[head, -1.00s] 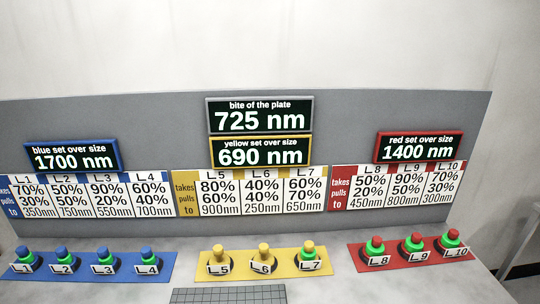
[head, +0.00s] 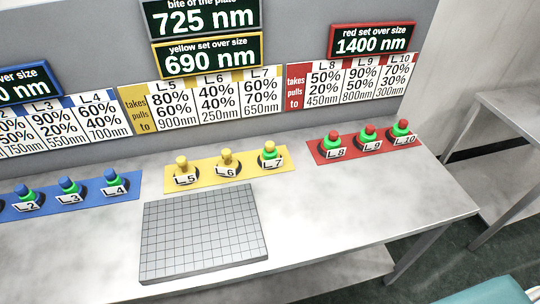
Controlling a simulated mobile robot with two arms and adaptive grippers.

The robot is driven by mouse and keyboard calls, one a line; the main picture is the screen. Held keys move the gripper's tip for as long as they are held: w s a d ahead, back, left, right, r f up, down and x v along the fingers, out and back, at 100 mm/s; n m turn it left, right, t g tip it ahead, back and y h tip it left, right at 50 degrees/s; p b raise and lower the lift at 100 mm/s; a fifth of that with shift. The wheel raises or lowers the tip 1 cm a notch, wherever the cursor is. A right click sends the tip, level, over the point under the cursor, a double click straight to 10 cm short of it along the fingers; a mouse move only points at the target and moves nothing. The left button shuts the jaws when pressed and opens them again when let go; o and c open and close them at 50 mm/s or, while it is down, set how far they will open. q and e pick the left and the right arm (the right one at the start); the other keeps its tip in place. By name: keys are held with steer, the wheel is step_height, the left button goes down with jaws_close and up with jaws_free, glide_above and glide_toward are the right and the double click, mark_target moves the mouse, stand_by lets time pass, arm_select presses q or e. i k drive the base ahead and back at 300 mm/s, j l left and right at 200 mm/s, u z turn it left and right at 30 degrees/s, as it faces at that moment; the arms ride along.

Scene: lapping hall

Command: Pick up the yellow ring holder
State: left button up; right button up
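A yellow mat (head: 258,181) lies on the table in the middle of the head view. Three small yellow-topped holders stand upright on it: L5 (head: 182,163), L6 (head: 226,157) and L7 (head: 269,148). Each has a dark base and a white label in front. L7 shows green below its yellow top; L5 and L6 show no clear green. I cannot tell which of them is the yellow ring holder. Neither of my grippers is in view.
A grey gridded plate (head: 203,235) lies in front of the yellow mat. A blue mat (head: 88,205) and a red mat (head: 385,153) bear similar holders. A grey board with signs stands behind. The table (head: 335,215) is bare right of the plate. Another table (head: 515,105) stands at right.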

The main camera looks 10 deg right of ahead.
mark_target(269, 158)
steer(key=j+z, duration=0.25)
steer(key=j, duration=1.4)
